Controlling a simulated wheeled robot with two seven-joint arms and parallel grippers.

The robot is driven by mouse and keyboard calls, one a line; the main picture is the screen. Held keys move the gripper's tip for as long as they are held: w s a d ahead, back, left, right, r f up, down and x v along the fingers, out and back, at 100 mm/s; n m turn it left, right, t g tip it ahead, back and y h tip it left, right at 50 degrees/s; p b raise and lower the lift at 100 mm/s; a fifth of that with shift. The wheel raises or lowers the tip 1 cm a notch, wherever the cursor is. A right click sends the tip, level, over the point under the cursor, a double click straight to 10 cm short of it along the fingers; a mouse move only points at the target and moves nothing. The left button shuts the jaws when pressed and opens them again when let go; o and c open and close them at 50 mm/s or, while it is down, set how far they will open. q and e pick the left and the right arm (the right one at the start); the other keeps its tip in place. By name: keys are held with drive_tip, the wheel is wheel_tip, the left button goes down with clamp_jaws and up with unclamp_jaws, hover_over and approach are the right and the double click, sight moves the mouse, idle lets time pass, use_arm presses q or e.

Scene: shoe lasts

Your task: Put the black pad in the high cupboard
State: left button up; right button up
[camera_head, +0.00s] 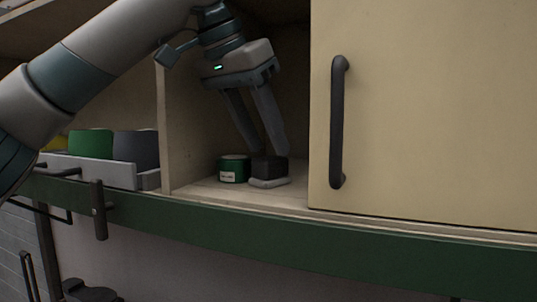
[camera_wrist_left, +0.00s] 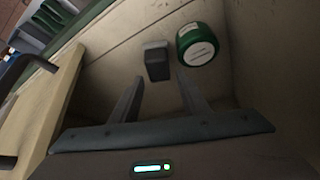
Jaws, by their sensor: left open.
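The black pad (camera_head: 268,171), a small dark block with a pale flat part, is on the cupboard floor inside the open compartment. It also shows in the left wrist view (camera_wrist_left: 157,66). My left gripper (camera_head: 266,153) reaches down into the compartment with its fingers open. In the left wrist view my left gripper (camera_wrist_left: 160,80) has one fingertip to each side of the pad, with gaps showing; the pad lies just beyond the tips. The high cupboard (camera_head: 205,192) has a pale wooden floor and walls. My right gripper is not in view.
A green round tin (camera_head: 233,169) with a white label stands close beside the pad. A cream door (camera_head: 430,110) with a dark handle (camera_head: 338,120) covers the right part. A grey tray (camera_head: 120,175) with coloured items sits left of the divider (camera_head: 165,130).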

use_arm(q)
drive_tip(key=b+v, duration=0.1)
drive_tip(key=v, duration=0.8)
drive_tip(key=shift+b, duration=0.35)
drive_tip(key=shift+s+r, duration=0.1)
drive_tip(key=shift+r, duration=0.05)
idle(0.8)
